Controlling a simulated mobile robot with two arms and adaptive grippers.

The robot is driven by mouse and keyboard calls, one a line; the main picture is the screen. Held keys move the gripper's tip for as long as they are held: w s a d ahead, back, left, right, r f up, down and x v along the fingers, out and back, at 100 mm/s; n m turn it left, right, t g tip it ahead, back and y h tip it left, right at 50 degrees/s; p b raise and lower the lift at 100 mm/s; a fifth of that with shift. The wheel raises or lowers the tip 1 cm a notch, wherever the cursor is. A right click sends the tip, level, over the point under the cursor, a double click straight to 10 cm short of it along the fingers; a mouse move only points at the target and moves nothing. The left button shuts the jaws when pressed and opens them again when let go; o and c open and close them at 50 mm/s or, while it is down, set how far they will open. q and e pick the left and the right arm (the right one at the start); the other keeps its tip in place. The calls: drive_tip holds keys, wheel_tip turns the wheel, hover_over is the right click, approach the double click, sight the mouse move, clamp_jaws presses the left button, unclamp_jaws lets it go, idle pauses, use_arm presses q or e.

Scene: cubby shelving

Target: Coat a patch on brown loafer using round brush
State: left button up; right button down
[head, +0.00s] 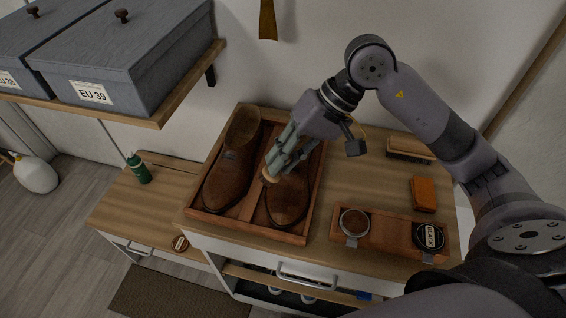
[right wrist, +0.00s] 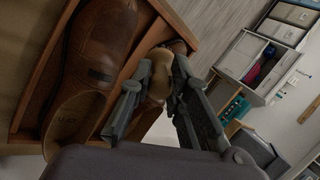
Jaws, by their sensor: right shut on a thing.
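A pair of brown leather loafers sits in a wooden tray (head: 246,213) on the bench. The left shoe (head: 229,172) is in full view; the right shoe (head: 289,200) is partly hidden by my gripper. In the right wrist view a brown shoe (right wrist: 103,38) lies left of the fingers. My right gripper (head: 277,165) is shut on the round brush (head: 269,176), a small tan wooden piece that also shows between the fingers in the right wrist view (right wrist: 159,72). The brush is over or against the right shoe; I cannot tell whether it touches. My left gripper is not in view.
Right of the tray, a wooden holder (head: 385,236) carries an open brown tin (head: 355,222) and a black tin (head: 429,236). An orange block (head: 423,194) and a long brush (head: 409,149) lie behind. A shelf with grey boxes (head: 125,60) overhangs at upper left.

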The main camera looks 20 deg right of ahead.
drive_tip(key=shift+r+p, duration=0.45)
drive_tip(key=shift+r, duration=1.1)
